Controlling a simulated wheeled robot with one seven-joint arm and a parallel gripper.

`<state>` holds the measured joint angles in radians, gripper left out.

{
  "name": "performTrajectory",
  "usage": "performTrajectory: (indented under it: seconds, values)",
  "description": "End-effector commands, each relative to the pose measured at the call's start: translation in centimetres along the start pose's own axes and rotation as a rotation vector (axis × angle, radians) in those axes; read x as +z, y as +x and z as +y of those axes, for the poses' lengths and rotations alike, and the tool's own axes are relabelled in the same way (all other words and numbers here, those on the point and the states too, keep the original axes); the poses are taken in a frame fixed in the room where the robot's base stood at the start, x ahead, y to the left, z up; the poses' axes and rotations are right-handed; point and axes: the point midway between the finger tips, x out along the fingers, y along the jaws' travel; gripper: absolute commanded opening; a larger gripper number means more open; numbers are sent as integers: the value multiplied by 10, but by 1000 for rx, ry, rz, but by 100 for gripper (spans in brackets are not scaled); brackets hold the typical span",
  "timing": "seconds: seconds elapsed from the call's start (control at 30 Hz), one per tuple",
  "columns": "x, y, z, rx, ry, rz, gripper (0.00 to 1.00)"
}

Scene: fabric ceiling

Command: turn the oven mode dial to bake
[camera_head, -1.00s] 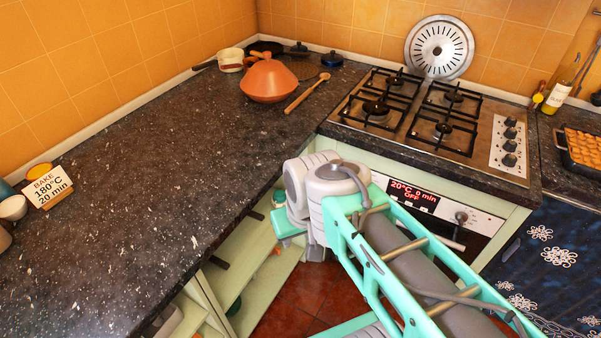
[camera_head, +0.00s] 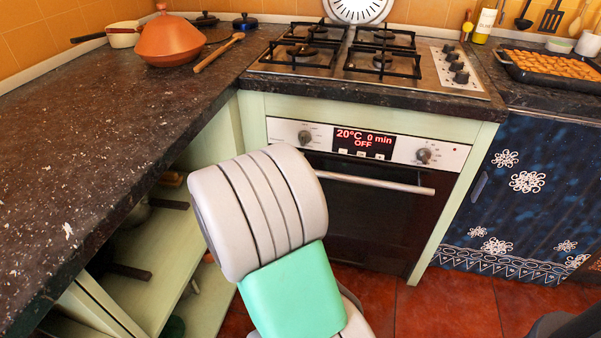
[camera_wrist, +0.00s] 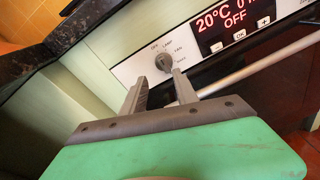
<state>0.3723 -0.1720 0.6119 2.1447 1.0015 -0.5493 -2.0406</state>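The oven (camera_head: 370,215) is under the hob, with a white control panel and a display reading 20°C, 0 min, OFF. The mode dial (camera_head: 304,137) is the grey knob left of the display. In the wrist view the dial (camera_wrist: 163,62) has small labels around it, OFF, LAMP and FAN among them; its exact pointer direction is unclear. My gripper (camera_wrist: 157,80) is open and empty, with its fingertips just short of the dial, which shows near the right finger. In the head view my arm hides the gripper.
A second knob (camera_head: 424,155) sits right of the display. The oven door handle (camera_head: 375,183) sticks out below the panel. The dark worktop (camera_head: 110,120) overhangs open shelves (camera_head: 165,270) on the left. A blue patterned cabinet front (camera_head: 530,200) stands on the right.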

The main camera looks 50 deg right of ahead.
Motion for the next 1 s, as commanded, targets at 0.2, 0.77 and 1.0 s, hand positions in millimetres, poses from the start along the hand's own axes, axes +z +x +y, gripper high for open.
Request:
performTrajectory:
  seconds: [0.2,0.77,1.0]
  values:
    - [-5,17,-11,31,-305,-114,35]
    - [5,88,-7,33,-300,-112,35]
    - [5,87,-6,34,-299,-111,27]
